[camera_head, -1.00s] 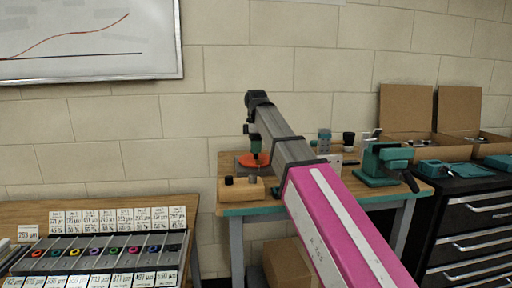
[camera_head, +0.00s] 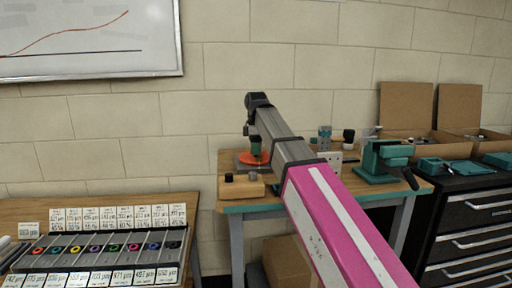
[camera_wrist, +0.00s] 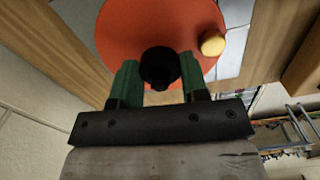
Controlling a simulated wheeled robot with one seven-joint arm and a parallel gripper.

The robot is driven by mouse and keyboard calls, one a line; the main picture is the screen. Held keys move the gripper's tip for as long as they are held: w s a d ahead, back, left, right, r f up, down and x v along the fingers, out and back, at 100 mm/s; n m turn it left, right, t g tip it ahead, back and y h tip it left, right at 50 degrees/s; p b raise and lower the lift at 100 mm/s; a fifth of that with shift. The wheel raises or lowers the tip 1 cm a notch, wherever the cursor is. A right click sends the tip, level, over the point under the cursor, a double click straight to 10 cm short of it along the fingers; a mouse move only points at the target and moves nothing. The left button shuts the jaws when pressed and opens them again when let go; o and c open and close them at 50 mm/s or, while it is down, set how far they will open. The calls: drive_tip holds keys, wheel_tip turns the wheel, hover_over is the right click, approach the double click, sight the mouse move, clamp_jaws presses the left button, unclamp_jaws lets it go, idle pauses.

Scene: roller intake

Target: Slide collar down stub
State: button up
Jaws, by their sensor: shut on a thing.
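My gripper (camera_wrist: 161,80) has green fingers and is shut on a dark round piece, which I take to be the collar (camera_wrist: 159,66). In the wrist view it sits between the fingertips, over the orange disc (camera_wrist: 130,25). A yellow knob (camera_wrist: 212,44) stands on the disc, right of the fingers. In the head view my gripper (camera_head: 256,148) points down at the orange disc (camera_head: 246,160) on the workbench. The stub cannot be made out, and whether the collar is around it cannot be told.
A wooden block (camera_head: 240,190) with a dark and a grey peg stands in front of the disc. A green vise (camera_head: 382,165) and small containers are to the right on the bench. A labelled rack (camera_head: 100,255) is on the left table.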

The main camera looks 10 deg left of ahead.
drive_tip(key=shift+f, duration=0.55)
drive_tip(key=o, duration=0.6)
drive_tip(key=shift+r, duration=0.1)
drive_tip(key=shift+r, duration=1.45)
drive_tip(key=o, duration=0.5)
drive_tip(key=shift+o, duration=0.2)
